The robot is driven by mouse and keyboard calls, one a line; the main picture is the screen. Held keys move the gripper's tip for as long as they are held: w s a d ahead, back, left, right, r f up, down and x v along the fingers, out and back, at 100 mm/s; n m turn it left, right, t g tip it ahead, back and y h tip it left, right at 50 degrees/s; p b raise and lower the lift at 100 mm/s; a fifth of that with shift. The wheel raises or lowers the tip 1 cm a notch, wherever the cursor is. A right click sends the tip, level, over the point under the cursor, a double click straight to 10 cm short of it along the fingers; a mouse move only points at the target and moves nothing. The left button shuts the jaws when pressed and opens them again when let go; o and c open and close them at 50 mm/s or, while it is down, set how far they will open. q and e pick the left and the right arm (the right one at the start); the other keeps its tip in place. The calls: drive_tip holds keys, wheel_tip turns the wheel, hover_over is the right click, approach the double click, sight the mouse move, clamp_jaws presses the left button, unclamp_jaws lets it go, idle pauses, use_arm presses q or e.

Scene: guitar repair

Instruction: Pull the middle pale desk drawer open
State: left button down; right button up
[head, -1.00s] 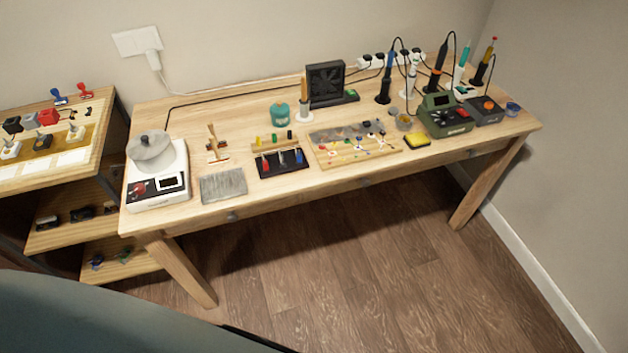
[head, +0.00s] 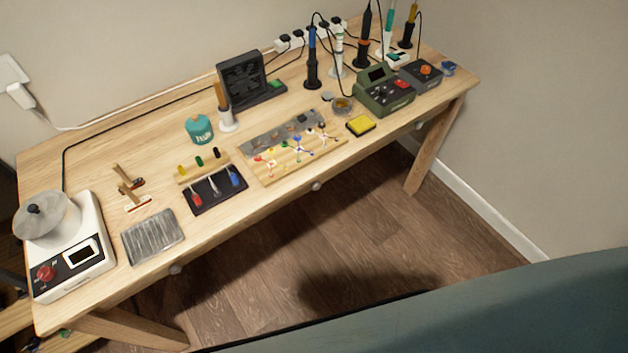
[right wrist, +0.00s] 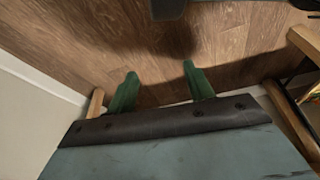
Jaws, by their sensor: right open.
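The pale wooden desk (head: 228,222) runs diagonally across the head view. Its front edge carries small round knobs. The middle drawer's knob (head: 317,186) sits below the tray of colored parts, and the drawer front looks flush with the desk. A left knob (head: 176,268) and a right knob (head: 419,125) show on the same edge. My right gripper (right wrist: 161,90) shows in the right wrist view with two green fingers spread apart and nothing between them, over the wooden floor. It is apart from any knob. My left gripper is in neither view.
A hotplate with a pot (head: 70,250), a grey ridged block (head: 153,237), a green station (head: 384,92) and several soldering irons stand on the desktop. The wooden floor (head: 300,255) before the desk is clear. A wall (head: 520,130) closes the right side.

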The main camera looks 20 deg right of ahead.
drive_tip(key=w+r+t+y+b, duration=0.1)
drive_tip(key=w+t+b, duration=0.4)
drive_tip(key=w, duration=0.9)
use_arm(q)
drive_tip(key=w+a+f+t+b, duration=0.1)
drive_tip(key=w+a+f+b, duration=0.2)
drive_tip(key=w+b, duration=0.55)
use_arm(e)
drive_tip(key=t+y+b, duration=0.1)
drive_tip(key=t+y, duration=0.4)
drive_tip(key=t, duration=0.3)
approach(318, 188)
drive_tip(key=shift+m, duration=0.3)
drive_tip(key=b+x, duration=0.3)
drive_tip(key=x, duration=0.5)
drive_tip(key=shift+w+a, duration=0.15)
drive_tip(key=shift+w, duration=0.1)
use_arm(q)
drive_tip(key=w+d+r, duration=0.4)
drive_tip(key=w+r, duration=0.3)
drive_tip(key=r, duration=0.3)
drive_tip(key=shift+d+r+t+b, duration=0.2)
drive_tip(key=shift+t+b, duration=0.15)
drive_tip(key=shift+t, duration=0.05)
use_arm(e)
drive_tip(key=shift+w+a+r, duration=0.1)
drive_tip(key=shift+w+a, duration=0.1)
drive_tip(key=shift+w, duration=0.2)
clamp_jaws()
